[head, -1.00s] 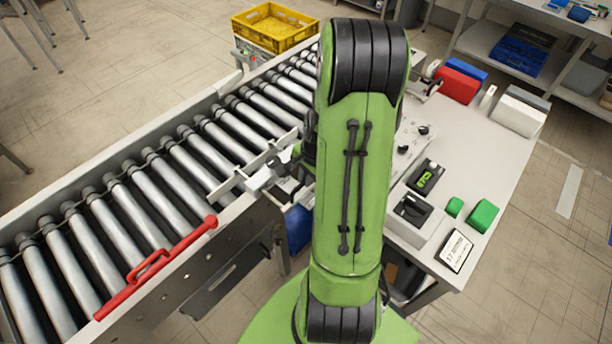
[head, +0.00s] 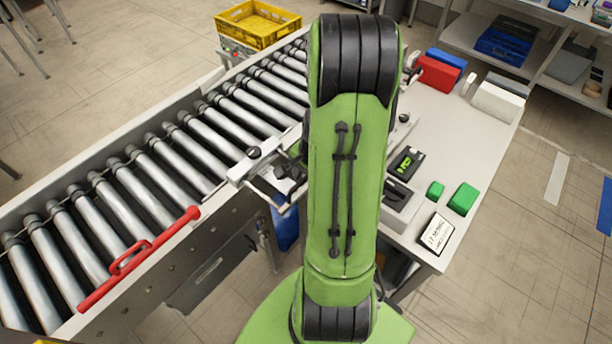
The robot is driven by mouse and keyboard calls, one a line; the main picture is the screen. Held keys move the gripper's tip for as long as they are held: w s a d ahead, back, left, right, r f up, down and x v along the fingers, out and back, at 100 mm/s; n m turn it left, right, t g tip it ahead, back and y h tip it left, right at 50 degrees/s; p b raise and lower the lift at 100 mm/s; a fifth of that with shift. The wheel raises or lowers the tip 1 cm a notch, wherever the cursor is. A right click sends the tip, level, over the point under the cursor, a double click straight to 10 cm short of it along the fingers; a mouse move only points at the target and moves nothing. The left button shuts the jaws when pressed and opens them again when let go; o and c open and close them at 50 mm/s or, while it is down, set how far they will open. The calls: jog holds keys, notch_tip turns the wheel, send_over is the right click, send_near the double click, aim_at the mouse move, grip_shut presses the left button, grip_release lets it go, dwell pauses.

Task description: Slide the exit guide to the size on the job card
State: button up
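A pale metal guide assembly (head: 240,172) sits on the near edge of the roller conveyor (head: 185,190), left of my arm. I take it to be the exit guide. My gripper (head: 285,180) is low beside the guide's right end, partly hidden behind my green arm. I cannot tell whether its fingers touch the guide or are open or shut. The job card (head: 437,233) lies on the front corner of the white bench, with dark print too small to read surely. Any size scale on the guide is not readable.
A red handle bar (head: 140,258) lies along the conveyor's near edge. The bench (head: 465,135) holds green blocks (head: 463,198), a black device (head: 405,163) and red and blue boxes (head: 437,73). A yellow crate (head: 257,24) stands beyond the conveyor. My arm hides the middle.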

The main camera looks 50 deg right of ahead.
jog(key=s+r+p, duration=0.2)
jog(key=s+r, duration=0.1)
jog(key=r, duration=1.2)
jog(key=shift+r, duration=0.25)
